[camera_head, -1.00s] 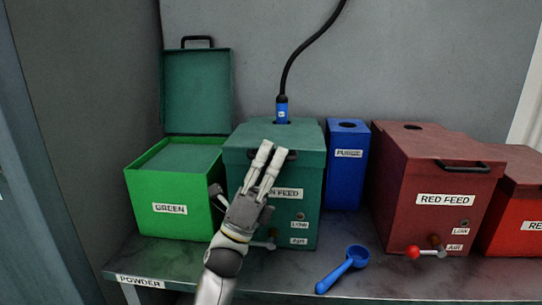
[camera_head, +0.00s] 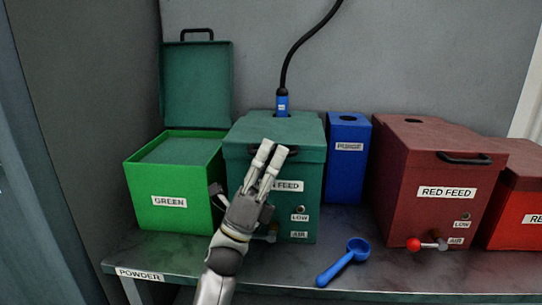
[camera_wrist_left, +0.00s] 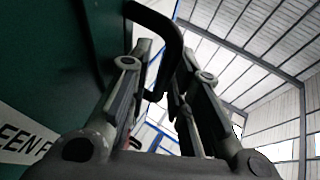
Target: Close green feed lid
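The dark green feed box (camera_head: 240,190) stands in the middle of the table. Its lid (camera_head: 240,138) lies flat on top, and the black handle is on the lid's front, mostly behind my fingers. My left gripper (camera_head: 273,152) is in front of the lid with its fingers pointing up at the handle. In the left wrist view, the handle (camera_wrist_left: 172,35) curves down between the two fingers, which are apart. I cannot tell whether either finger touches it. The right gripper is not in view.
A blue hose connector (camera_head: 282,104) stands in the lid's top. The bright green box (camera_head: 155,195) at left has its own lid (camera_head: 196,85) raised. A blue box (camera_head: 347,170), a red feed box (camera_head: 410,195) and a blue scoop (camera_head: 343,263) are to the right.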

